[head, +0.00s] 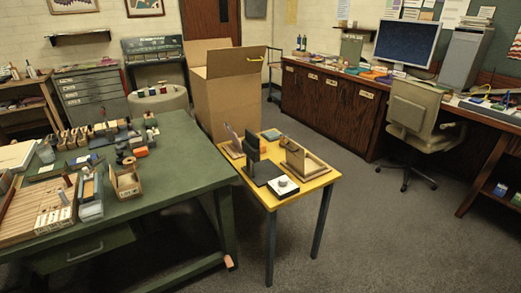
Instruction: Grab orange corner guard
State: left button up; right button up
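A small pale orange piece (230,262) shows at the lower right corner of the green workbench (180,165), low by the leg and close to the floor. It looks like the orange corner guard, but it is too small to make out its shape. A separate small orange-red block (141,151) lies on top of the workbench among dark items. Neither of my grippers is in view.
A yellow table (262,194) with dark stands and a white dial box (283,187) stands right of the workbench. A large cardboard box (231,106) is behind it. An office chair (415,115) stands further right. Grey floor (390,240) is clear at the front right.

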aim_at(263, 148)
jog(key=k, duration=0.65)
jog(key=z, duration=0.7)
jog(key=i, duration=1.1)
jog(key=z, duration=0.95)
jog(key=i, duration=1.9)
jog(key=u, duration=0.55)
jog(key=i, duration=1)
jog(key=u, duration=0.8)
